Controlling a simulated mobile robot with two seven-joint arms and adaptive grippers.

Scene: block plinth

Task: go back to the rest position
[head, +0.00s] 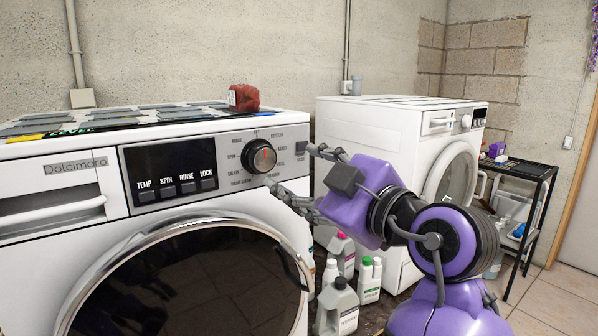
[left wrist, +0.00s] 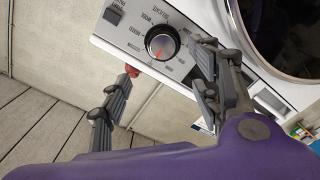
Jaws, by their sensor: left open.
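My left gripper (head: 292,168) is at the middle of the head view, on a purple wrist and arm. Its grey fingers are spread open and empty, pointing left at the control panel of the nearer washing machine. In the left wrist view the dial (left wrist: 162,43) shows between the two fingers of the gripper (left wrist: 165,62), beyond the tips. I see no grip on it; whether a fingertip touches the panel I cannot tell. My right gripper is in neither view.
The nearer washing machine (head: 30,172) fills the left, with a red object (head: 243,98) on top. A second white machine (head: 365,135) stands behind my arm. Several bottles (head: 340,308) stand on the floor between them. A black rack (head: 530,168) stands at the right.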

